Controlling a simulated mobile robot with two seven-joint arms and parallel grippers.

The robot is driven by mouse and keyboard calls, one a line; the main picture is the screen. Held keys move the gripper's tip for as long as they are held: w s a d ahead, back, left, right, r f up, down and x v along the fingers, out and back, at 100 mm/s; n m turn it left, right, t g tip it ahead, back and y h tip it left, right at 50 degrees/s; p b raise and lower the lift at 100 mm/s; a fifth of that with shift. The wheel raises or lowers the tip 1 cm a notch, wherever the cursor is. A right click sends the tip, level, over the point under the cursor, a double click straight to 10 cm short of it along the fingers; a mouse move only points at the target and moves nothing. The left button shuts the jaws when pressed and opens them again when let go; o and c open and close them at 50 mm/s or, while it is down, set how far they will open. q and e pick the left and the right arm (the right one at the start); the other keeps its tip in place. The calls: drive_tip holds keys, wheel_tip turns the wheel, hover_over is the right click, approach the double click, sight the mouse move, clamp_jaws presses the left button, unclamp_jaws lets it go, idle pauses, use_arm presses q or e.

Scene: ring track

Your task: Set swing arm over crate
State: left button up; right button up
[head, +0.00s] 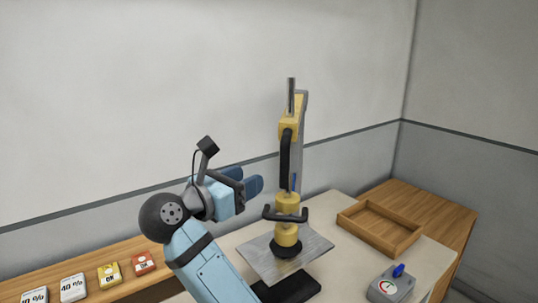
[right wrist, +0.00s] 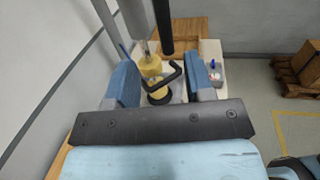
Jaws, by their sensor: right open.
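The swing arm (head: 290,128) stands beyond the table's middle, with yellow joints, a grey post and a black hanging tube. Its lower yellow body (head: 287,236) has a black bar handle (head: 298,217) and a dark round pad over a grey metal plate (head: 258,252). I cannot tell if the pad touches the plate. The crate (head: 383,245), a shallow empty wooden tray, sits to the right. My right gripper (head: 247,187) is open and empty, left of the black tube. In the right wrist view, the bent black handle (right wrist: 168,80) shows between its fingers (right wrist: 162,83). My left gripper is out of view.
A grey gauge box (head: 390,284) with a blue knob stands at the table's front right. Several small labelled blocks (head: 109,274) line a wooden ledge at left. The wall is close behind. Wooden pallets (right wrist: 300,70) stand on the floor at right.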

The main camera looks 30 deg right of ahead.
sight(281, 164)
use_arm(q)
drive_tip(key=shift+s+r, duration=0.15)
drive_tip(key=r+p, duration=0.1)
drive_tip(key=p, duration=0.1)
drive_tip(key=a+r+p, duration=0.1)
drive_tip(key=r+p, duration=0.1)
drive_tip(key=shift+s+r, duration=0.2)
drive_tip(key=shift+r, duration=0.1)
use_arm(e)
drive_tip(key=x, duration=1.2)
drive_tip(key=shift+s+d+r, duration=0.2)
drive_tip(key=shift+s+d, duration=0.05)
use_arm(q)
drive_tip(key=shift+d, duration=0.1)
use_arm(e)
drive_tip(key=shift+w+d+f, duration=0.15)
drive_tip(key=shift+w+d, duration=0.05)
drive_tip(key=shift+d, duration=0.4)
clamp_jaws()
